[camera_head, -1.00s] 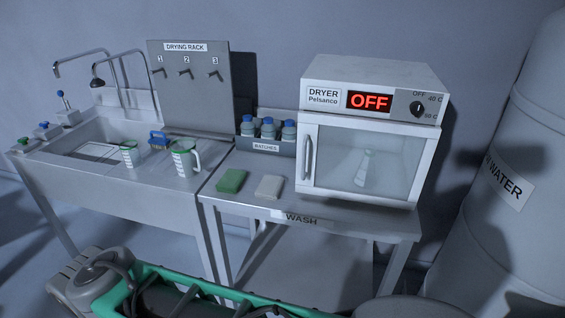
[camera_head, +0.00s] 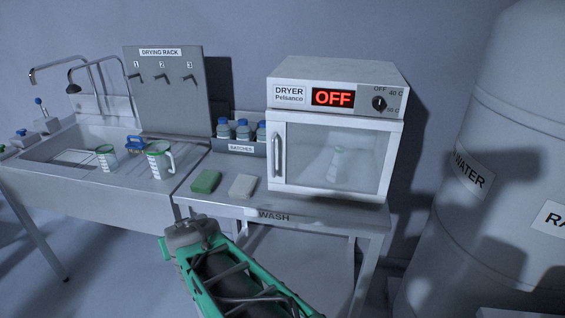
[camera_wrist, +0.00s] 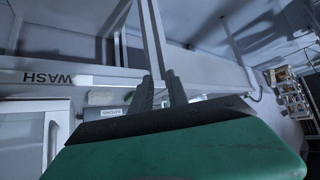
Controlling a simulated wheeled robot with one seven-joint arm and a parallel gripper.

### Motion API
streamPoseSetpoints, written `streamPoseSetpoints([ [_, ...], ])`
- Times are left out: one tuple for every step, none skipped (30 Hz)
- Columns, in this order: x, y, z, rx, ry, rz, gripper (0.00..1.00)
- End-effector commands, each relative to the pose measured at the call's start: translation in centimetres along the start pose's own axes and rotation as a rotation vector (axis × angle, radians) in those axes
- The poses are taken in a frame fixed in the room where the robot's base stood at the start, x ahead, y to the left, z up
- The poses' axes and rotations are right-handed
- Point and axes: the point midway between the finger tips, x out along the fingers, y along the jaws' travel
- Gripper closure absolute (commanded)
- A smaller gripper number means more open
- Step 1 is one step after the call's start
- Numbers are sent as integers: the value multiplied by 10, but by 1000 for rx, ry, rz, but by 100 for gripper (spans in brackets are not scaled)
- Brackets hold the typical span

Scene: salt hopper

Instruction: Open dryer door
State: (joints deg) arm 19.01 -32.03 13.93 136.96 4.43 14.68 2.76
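The dryer (camera_head: 335,85) is a white box on the metal table, its display reading OFF. Its glass door (camera_head: 365,160) is shut, with a vertical handle (camera_head: 277,155) on the door's left edge. A pale flask (camera_head: 338,163) shows behind the glass. In the wrist view, which is upside down, a white corner of what looks like the dryer (camera_wrist: 30,125) is at lower left. My gripper (camera_wrist: 159,76) shows two dark fingers with a narrow gap and nothing between them. It is apart from the door. In the head view my green arm is below the table front; the fingers cannot be made out.
A green sponge (camera_head: 205,181) and a pale block (camera_head: 243,186) lie left of the dryer. A batches bin (camera_head: 240,148) with blue-capped bottles stands behind them. A sink (camera_head: 60,150) is at left; a large water tank (camera_head: 500,230) is at right.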

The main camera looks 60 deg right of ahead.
Motion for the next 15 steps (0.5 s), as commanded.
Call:
streamPoseSetpoints([
  [18,52,-19,80,128,95,80],
  [20,82,-34,117,212,149,80],
  [20,120,-49,154,319,219,80],
  [16,147,-59,175,393,270,80],
  [10,172,-66,190,461,318,80],
  [1,200,-73,204,540,373,80],
  [-6,217,-77,209,590,409,80],
  [-13,232,-80,212,633,440,80],
  [-21,246,-83,212,677,472,80],
  [-26,253,-84,211,701,489,80],
  [-29,258,-86,210,719,500,80],
  [-31,263,-88,209,734,509,80],
  [-31,265,-91,208,739,512,80],
  [-30,267,-93,208,741,512,80],
  [-26,270,-96,208,740,512,80],
])
